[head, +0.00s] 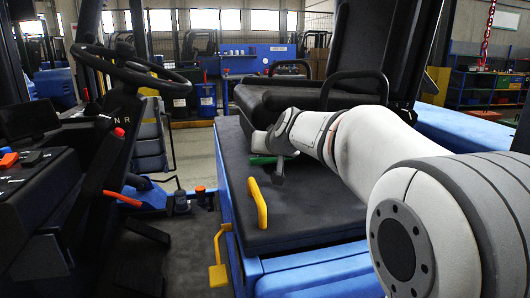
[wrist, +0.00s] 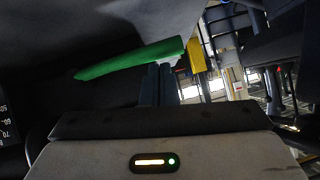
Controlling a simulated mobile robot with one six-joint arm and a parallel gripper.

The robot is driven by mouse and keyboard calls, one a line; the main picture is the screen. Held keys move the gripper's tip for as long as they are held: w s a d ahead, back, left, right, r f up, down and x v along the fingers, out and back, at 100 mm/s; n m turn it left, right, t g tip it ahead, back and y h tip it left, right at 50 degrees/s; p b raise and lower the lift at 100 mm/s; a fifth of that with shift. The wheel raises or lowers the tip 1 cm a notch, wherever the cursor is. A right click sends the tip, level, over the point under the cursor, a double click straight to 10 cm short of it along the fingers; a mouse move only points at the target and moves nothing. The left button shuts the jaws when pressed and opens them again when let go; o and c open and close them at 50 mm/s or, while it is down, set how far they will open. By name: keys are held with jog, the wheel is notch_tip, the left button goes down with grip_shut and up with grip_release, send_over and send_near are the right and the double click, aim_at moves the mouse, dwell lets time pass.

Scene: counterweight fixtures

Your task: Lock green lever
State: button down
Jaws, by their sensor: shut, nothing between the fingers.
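The green lever (wrist: 130,59) is a long bar lying slantwise across the upper left of the wrist view. In the head view only a small part of the green lever (head: 262,159) shows, low beside the seat. My arm and gripper hide the rest. My gripper (wrist: 160,68) is shut and empty, with its fingertips close to the right half of the green bar. Whether they touch it I cannot tell. In the head view my gripper (head: 279,178) points down at the dark deck beside the lever.
A yellow handle (head: 257,203) stands on the deck's left edge, with a yellow pedal-like piece (head: 218,262) below. The black seat (head: 300,100) is right behind my gripper. The steering wheel (head: 130,70) and a red-knobbed lever (head: 118,132) are at left. The deck's front is clear.

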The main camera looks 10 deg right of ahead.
jog(key=shift+d+f, duration=0.25)
jog(key=shift+d, duration=0.05)
dwell(0.4)
jog(key=shift+s+r, duration=0.1)
jog(key=shift+r, duration=0.4)
jog(key=s+r+p, duration=0.2)
jog(key=s+r, duration=0.6)
jog(key=s, duration=0.1)
jog(key=shift+d+r+p, duration=0.3)
jog(key=shift+d, duration=0.05)
jog(key=shift+s, duration=0.1)
jog(key=s+d+f+g+h+p, duration=0.1)
jog(key=s+f+g+p, duration=0.3)
jog(key=s+f, duration=0.3)
jog(key=s+d+f+g+h+p, duration=0.1)
jog(key=s+f+g+p, duration=0.3)
jog(key=s, duration=1.4)
notch_tip(320, 180, down, 4)
jog(key=d+p, duration=0.1)
jog(key=p, duration=0.2)
jog(key=shift+s+f+g+h, duration=0.15)
jog(key=shift+s+g+h, duration=0.05)
jog(key=shift+g+h, duration=0.1)
jog(key=shift+a, duration=0.1)
